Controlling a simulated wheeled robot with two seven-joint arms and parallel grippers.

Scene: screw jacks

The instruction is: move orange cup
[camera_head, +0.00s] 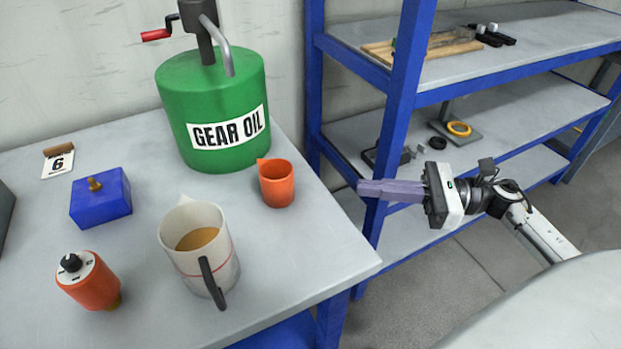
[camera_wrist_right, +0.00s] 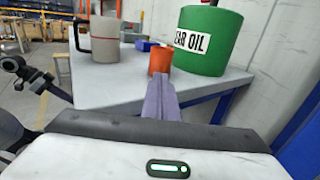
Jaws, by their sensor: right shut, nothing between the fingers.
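The orange cup (camera_head: 277,184) stands upright on the grey table, near its right edge, in front of the green oil drum. It also shows in the right wrist view (camera_wrist_right: 160,60), just beyond my fingertips. My right gripper (camera_head: 362,190) is shut and empty, off the table's right side, its purple fingers pointing left toward the cup. A clear gap lies between the fingertips and the cup. In the right wrist view the shut fingers (camera_wrist_right: 160,84) overlap the lower part of the cup. My left gripper is not in view.
The table (camera_head: 150,325) also holds a green GEAR OIL drum (camera_head: 190,100), a measuring jug (camera_head: 216,268) of brown liquid, a blue block (camera_head: 100,205), an orange-red knobbed device (camera_head: 92,285) and a number 6 card (camera_head: 58,163). A blue-framed shelf (camera_head: 397,110) stands behind my right gripper.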

